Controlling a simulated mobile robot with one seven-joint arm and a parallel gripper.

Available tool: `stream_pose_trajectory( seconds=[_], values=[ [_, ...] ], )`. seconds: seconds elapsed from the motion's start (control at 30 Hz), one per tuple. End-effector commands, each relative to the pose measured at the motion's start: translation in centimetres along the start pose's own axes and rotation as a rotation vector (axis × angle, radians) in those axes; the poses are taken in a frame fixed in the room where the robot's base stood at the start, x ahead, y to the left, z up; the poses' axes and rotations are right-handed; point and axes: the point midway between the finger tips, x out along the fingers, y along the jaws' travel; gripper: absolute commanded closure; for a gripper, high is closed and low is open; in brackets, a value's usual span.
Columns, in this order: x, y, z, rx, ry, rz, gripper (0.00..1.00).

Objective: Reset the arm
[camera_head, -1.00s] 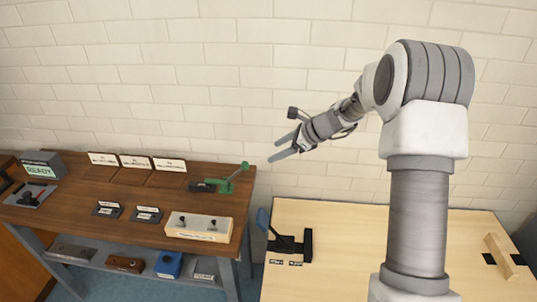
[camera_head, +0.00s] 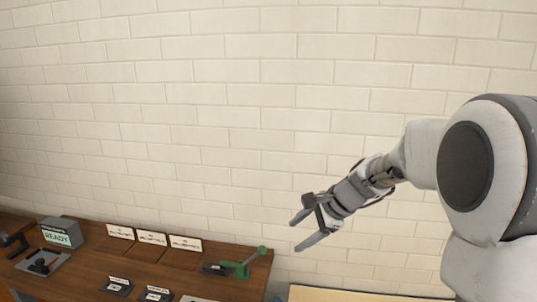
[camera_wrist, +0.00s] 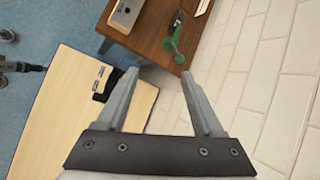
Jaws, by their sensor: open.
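My gripper (camera_head: 302,233) is open and empty, in the air in front of the white brick wall. It is to the right of the dark wooden workbench and above the level of its top. In the wrist view its two grey fingers (camera_wrist: 158,77) are spread apart with nothing between them. My arm comes in from the right edge of the head view and reaches to the left.
The dark workbench (camera_head: 85,277) holds a READY display box (camera_head: 60,233), several white cards and a green-handled tool (camera_head: 245,263). A light wooden table (camera_wrist: 65,115) with a black fixture (camera_wrist: 101,97) stands beside it. The brick wall (camera_head: 220,110) is behind.

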Motion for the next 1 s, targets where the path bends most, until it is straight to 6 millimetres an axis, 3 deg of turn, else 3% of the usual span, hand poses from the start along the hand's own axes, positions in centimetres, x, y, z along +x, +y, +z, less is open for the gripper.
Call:
stream_pose_trajectory(
  seconds=[0.1, 0.43, 0.73, 1.0],
  values=[
    [-2.6, 1.8, 1.9, -0.159, 0.045, 0.023, 0.31],
    [-8.5, 7.8, 5.4, -0.577, 0.169, 0.108, 0.31],
    [-12.9, 13.9, 6.9, -0.934, 0.284, 0.200, 0.31],
    [-15.7, 19.4, 7.1, -1.225, 0.383, 0.299, 0.31]
  ],
)
